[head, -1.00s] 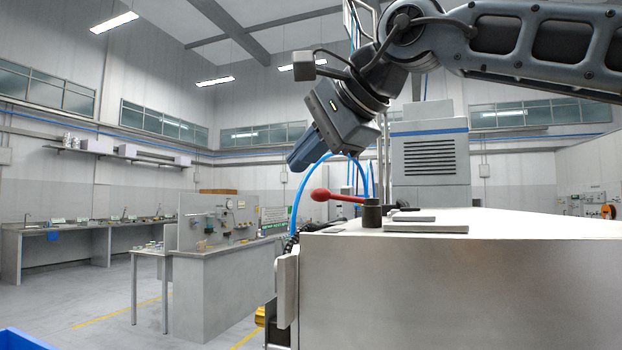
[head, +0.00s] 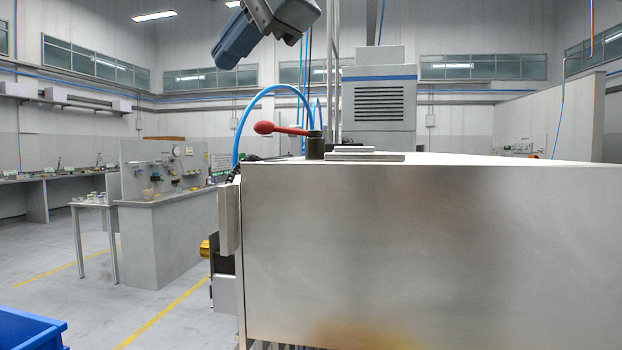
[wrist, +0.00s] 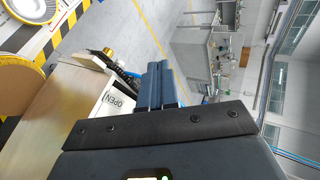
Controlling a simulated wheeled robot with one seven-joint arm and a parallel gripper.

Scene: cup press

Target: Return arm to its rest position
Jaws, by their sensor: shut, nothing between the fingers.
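My gripper (head: 238,38) is at the top of the head view, in the air above and to the left of the metal press cabinet (head: 420,250). Its blue-grey fingers point down and to the left, and it holds nothing. In the wrist view the fingers (wrist: 160,84) are together with nothing between them. The red-knobbed lever (head: 278,129) on the cabinet top is below my gripper and apart from it. Most of my arm is out of the head view.
A blue bin (head: 30,330) is at the lower left. A grey workbench (head: 165,235) stands behind on the left, with open floor before it. A blue hose (head: 242,122) arches beside the lever. The wrist view shows an OPEN label (wrist: 121,101) and yellow-black striped edging (wrist: 62,35).

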